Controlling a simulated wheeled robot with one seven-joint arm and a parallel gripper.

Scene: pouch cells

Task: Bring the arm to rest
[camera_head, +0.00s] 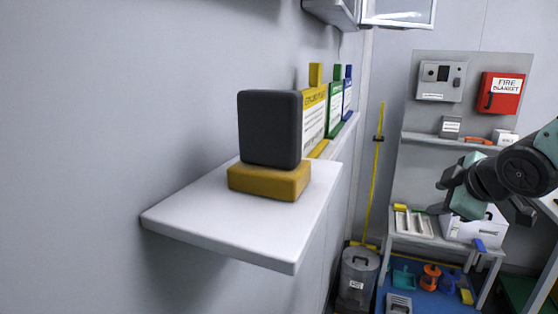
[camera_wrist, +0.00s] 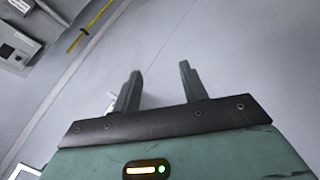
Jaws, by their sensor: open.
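My gripper (camera_wrist: 158,92) shows in the wrist view with its two dark fingers apart and nothing between them. Beyond the fingers is plain pale wall. In the head view my arm comes in from the right edge, with the dark wrist and greenish gripper body at the right, held in the air in front of the far bench. The fingertips are hard to make out in that view. The gripper appears well apart from the wall shelf at the left.
A white shelf (camera_head: 205,215) holds a black block (camera_head: 270,128) on a yellow block (camera_head: 268,180). Coloured binders (camera_head: 314,115) stand behind. A bench (camera_head: 412,240), red fire-blanket box (camera_head: 502,93), grey bin (camera_head: 358,275) and yellow pole (camera_head: 375,175) are farther back.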

